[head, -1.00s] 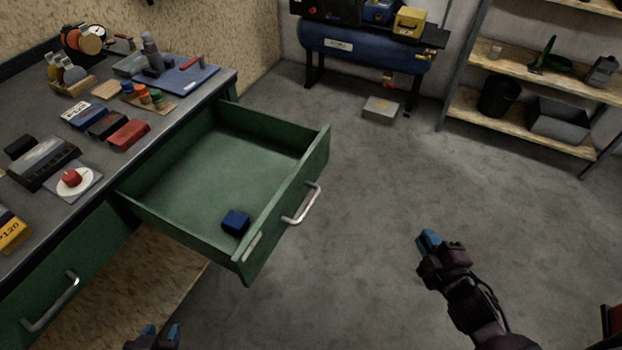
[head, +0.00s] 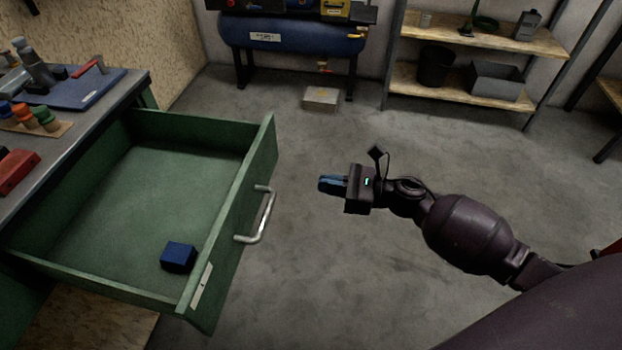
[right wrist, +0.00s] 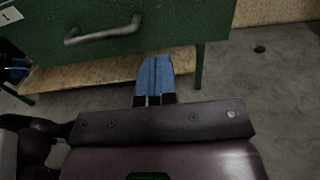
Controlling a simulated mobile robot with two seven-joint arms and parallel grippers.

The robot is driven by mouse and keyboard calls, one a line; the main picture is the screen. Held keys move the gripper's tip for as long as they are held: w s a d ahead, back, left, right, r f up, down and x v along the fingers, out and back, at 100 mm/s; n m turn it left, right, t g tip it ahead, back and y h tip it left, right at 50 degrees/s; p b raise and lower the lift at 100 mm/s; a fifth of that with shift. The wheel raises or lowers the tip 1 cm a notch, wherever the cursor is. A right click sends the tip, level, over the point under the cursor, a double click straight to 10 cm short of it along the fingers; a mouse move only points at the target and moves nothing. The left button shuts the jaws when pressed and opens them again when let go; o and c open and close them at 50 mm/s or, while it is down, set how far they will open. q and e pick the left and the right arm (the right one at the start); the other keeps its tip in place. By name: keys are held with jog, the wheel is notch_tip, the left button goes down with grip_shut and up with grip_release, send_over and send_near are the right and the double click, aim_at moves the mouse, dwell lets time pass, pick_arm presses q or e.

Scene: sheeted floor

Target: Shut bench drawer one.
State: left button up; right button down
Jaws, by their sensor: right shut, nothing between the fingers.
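The green bench drawer (head: 228,215) stands pulled far out from the bench, with a silver bar handle (head: 262,216) on its front. A small dark blue box (head: 178,256) lies inside it near the front corner. My right gripper (head: 328,185) is shut and empty, to the right of the handle and apart from it, pointing toward the drawer front. In the right wrist view its blue fingers (right wrist: 156,76) are together below the handle (right wrist: 103,32) and drawer front (right wrist: 165,22). My left gripper is not in the head view; a bluish bit at the wrist view's left edge is unclear.
A blue tank (head: 290,36), a small box (head: 321,98) and a shelf rack (head: 455,82) stand at the back. The floor right of the drawer is clear.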

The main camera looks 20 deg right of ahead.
aim_at(261, 173)
jog(key=x, duration=1.1)
jog(key=shift+w+a, duration=0.4)
jog(key=shift+a, duration=0.15)
jog(key=shift+w+a, duration=0.1)
jog(key=shift+a, duration=0.05)
